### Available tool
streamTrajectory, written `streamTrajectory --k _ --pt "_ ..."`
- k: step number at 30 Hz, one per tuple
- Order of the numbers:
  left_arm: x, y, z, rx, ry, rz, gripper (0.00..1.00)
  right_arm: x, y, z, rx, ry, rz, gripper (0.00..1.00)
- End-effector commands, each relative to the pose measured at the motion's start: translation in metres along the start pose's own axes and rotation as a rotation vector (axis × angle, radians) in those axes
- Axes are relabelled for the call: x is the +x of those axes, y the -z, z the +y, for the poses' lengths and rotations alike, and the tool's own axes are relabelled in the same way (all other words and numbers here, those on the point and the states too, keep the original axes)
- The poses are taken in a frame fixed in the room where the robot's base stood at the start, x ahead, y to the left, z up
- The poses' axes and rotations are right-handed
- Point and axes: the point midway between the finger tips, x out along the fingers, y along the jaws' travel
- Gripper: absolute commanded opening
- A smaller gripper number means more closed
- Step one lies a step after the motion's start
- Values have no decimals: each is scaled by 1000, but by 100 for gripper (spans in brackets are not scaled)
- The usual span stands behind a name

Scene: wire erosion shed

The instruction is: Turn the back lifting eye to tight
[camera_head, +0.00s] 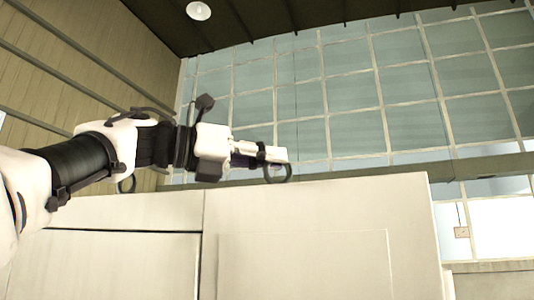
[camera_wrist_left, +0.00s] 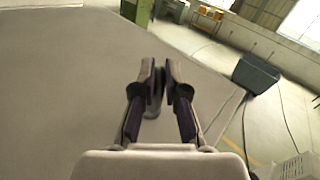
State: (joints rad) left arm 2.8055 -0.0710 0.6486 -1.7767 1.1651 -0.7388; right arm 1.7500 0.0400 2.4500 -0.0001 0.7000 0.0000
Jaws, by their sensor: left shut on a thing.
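A dark ring-shaped lifting eye (camera_head: 279,180) stands at the top edge of a pale machine cabinet (camera_head: 320,215) in the head view. My left gripper (camera_head: 277,156) comes in from the left and is shut on this eye from above. In the left wrist view the fingers (camera_wrist_left: 161,82) are close together, and part of the grey eye (camera_wrist_left: 152,110) shows between and below them. The fingers hide its upper part, and I cannot tell how tight it sits. A second dark ring (camera_head: 127,185) shows further left, beneath my left arm. My right gripper is not in view.
The cabinet's flat top (camera_wrist_left: 60,90) is broad and clear in the left wrist view. Beyond its edge, a dark box (camera_wrist_left: 256,74) and a green machine (camera_wrist_left: 137,10) stand on the floor. A large window wall (camera_head: 350,95) is behind the cabinet.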

Motion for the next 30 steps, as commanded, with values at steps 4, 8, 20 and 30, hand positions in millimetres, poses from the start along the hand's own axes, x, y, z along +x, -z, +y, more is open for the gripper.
streamTrajectory --k 4,8,20,30 --pt "2 2 1 -3 26 12 0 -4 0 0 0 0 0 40" --pt "2 2 2 -3 49 16 0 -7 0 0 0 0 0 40" --pt "2 2 2 -3 109 28 0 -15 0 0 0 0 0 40" --pt "2 2 2 -3 153 38 0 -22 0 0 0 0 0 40"
